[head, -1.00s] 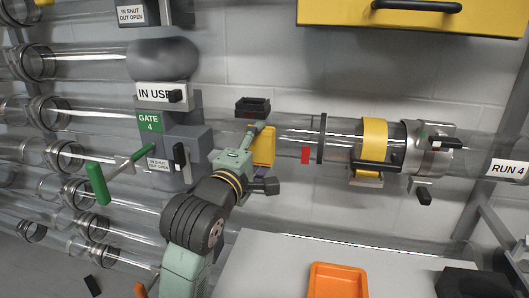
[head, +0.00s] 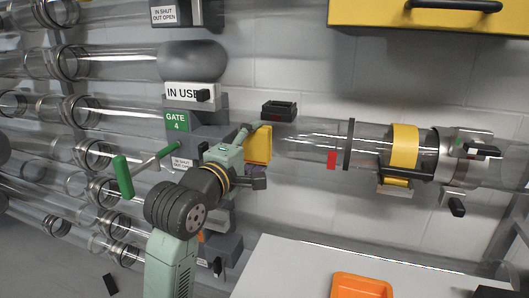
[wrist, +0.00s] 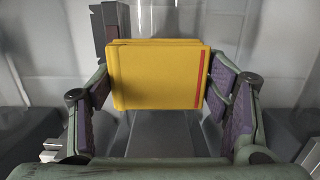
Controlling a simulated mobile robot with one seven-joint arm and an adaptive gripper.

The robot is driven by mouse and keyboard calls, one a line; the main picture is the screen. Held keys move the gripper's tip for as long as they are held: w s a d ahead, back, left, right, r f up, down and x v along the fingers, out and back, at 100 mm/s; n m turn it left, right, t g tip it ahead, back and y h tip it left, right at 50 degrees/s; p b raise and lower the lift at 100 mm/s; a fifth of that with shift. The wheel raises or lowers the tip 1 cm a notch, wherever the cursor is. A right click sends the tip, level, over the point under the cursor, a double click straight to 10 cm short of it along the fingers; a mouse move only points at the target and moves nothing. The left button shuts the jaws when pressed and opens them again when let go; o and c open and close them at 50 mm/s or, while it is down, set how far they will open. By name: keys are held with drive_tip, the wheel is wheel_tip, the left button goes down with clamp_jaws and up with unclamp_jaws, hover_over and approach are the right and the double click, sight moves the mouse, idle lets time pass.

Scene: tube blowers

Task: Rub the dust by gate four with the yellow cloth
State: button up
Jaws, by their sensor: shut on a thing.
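The yellow cloth (head: 259,146) is a folded pad held by my gripper, just right of the gate four block. It also shows in the wrist view (wrist: 158,77), upright between the two fingers, with a red stripe near its right edge. My gripper (wrist: 160,95) is shut on it. Gate four has a green "GATE 4" label (head: 177,121) on a grey block, with an "IN USE" sign (head: 190,93) above. My gripper and arm hide part of the block's lower right. I cannot make out the dust by the gate.
A lever with a green handle (head: 122,177) sticks out left of the gate. A clear tube with a red tab (head: 332,160) and yellow band (head: 404,148) runs right. A small black tray (head: 279,110) is above the cloth. An orange tray (head: 361,287) sits on the pale table (head: 290,268).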

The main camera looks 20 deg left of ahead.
drive_tip(key=shift+a, duration=0.35)
drive_tip(key=shift+s, duration=0.1)
drive_tip(key=shift+s+b, duration=1)
drive_tip(key=shift+s, duration=1.95)
drive_tip(key=s, duration=0.3)
drive_tip(key=shift+b, duration=0.35)
drive_tip(key=shift+w, duration=0.15)
drive_tip(key=shift+w+b, duration=0.65)
drive_tip(key=shift+w, duration=2.75)
